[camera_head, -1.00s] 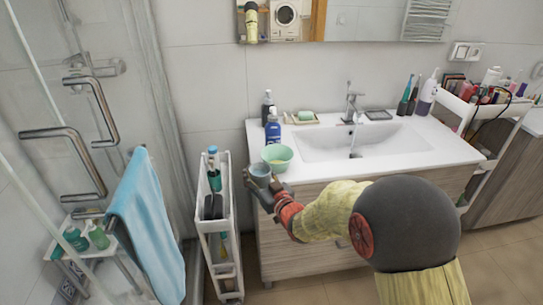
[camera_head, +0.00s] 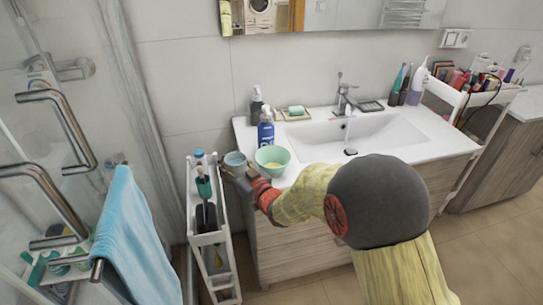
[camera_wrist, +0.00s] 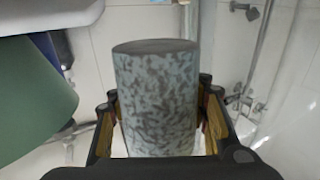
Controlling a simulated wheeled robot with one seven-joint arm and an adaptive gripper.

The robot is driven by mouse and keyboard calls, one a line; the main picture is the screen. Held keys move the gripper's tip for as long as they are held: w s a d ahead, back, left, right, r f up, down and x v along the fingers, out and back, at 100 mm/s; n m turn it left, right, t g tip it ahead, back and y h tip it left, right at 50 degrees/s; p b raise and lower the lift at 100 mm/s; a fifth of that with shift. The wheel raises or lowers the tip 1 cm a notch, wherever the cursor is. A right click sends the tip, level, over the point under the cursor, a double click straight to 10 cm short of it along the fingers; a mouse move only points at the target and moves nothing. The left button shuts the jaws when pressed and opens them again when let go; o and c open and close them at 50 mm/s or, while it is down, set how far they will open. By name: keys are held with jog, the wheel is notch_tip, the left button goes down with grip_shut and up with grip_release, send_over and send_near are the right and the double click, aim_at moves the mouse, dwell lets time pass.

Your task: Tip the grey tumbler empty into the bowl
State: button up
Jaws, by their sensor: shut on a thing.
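The grey tumbler (camera_head: 235,159) is in my gripper (camera_head: 240,172), left of the bowl and apart from it, near the counter's left end. In the wrist view the mottled grey tumbler (camera_wrist: 155,100) stands between the two fingers, which are shut on its sides. It looks about upright; its contents cannot be seen. The pale green bowl (camera_head: 273,154) sits on the counter's front left corner, with something yellowish inside. The bowl's green side (camera_wrist: 30,100) also shows at the left of the wrist view.
A narrow white cart (camera_head: 208,238) with brushes and bottles stands below and left of the tumbler. The sink (camera_head: 365,135) is to the right; a blue towel (camera_head: 136,240) hangs left.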

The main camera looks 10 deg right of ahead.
jog(key=shift+w+d+r+m+p, duration=0.1)
jog(key=shift+d+r+m+p, duration=0.3)
jog(key=shift+r+p, duration=0.35)
jog(key=shift+w+d+r+m+p, duration=0.1)
jog(key=shift+d+r+m+p, duration=0.1)
jog(key=shift+r+m+p, duration=0.5)
jog(key=shift+w+d+r+m+t+p, duration=0.15)
jog(key=shift+d+r+m+p, duration=0.15)
jog(key=shift+d+m+p, duration=0.3)
jog(key=shift+w+d+r+m+t+p, duration=0.1)
jog(key=shift+d+r+m+t+p, duration=0.2)
jog(key=shift+m+p, duration=0.5)
jog(key=shift+w+d+r+m+t+p, duration=0.1)
jog(key=shift+d+r+m+p, duration=0.15)
jog(key=shift+d+m+p, duration=0.4)
jog(key=shift+d+r+m+p, duration=0.1)
jog(key=shift+m+p, duration=0.2)
jog(key=shift+m, duration=0.05)
jog(key=m+p, duration=0.1)
jog(key=r+m+p, duration=0.1)
jog(key=shift+w+d+m, duration=0.15)
jog(key=shift+d+m, duration=0.25)
jog(key=shift+d+r+m+t+h+p, duration=0.15)
jog(key=shift+r+m+t+p, duration=0.2)
jog(key=shift+m+p, duration=0.5)
jog(key=shift+a+r+m+t+h+p, duration=0.15)
jog(key=shift+r+m+p, duration=0.3)
jog(key=shift+m+p, duration=0.4)
